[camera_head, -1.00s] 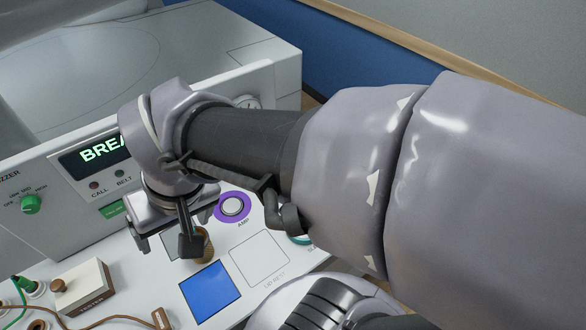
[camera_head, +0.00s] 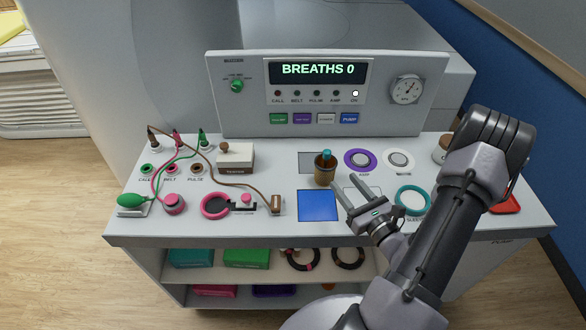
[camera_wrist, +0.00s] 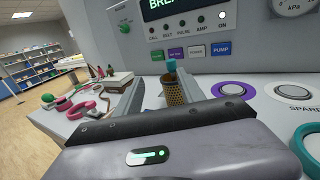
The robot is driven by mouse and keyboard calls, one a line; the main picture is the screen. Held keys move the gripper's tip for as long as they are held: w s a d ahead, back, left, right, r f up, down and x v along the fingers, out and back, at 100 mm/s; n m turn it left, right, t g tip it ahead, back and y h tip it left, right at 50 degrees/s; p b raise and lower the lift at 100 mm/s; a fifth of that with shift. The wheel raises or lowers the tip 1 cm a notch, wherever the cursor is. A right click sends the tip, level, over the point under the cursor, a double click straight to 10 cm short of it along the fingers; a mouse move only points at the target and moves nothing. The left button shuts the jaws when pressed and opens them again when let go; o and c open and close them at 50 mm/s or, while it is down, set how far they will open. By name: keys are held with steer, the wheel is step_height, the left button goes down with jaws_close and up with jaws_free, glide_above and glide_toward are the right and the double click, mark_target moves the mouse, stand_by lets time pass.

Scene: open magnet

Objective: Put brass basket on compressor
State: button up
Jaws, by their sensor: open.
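The brass basket (camera_head: 325,168), a small perforated cup with a teal piece at its top, stands upright on the console top. It is at the right edge of a grey square (camera_head: 306,160), behind a blue square pad (camera_head: 317,206). My gripper (camera_head: 344,203) is open and empty, in front of and slightly right of the basket, apart from it. In the wrist view the basket (camera_wrist: 174,92) shows beyond and between the fingers (camera_wrist: 162,82), nearer the right one. I cannot tell which part is the compressor; no such label is readable.
A panel (camera_head: 325,95) reading BREATHS 0 rises behind. Purple (camera_head: 361,159) and white (camera_head: 398,160) round sockets and a teal ring (camera_head: 412,200) lie right of the basket. A white box (camera_head: 234,158), wires and a pink ring (camera_head: 214,206) lie left. A shelf below holds coloured boxes.

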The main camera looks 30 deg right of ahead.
mark_target(328, 156)
steer(key=shift+m+h, duration=0.3)
steer(key=w+d, duration=0.1)
steer(key=w, duration=0.3)
steer(key=w+d+f, duration=0.1)
steer(key=w, duration=0.2)
steer(key=w+d+b, duration=0.1)
steer(key=w, duration=0.3)
steer(key=shift+w+f, duration=0.15)
steer(key=shift+w, duration=0.15)
steer(key=w, duration=0.1)
steer(key=w+d, duration=0.1)
steer(key=w, duration=0.1)
steer(key=w+b, duration=0.1)
steer(key=w, duration=0.1)
steer(key=shift+w+d+f, duration=0.15)
steer(key=shift+f, duration=0.1)
jaws_close()
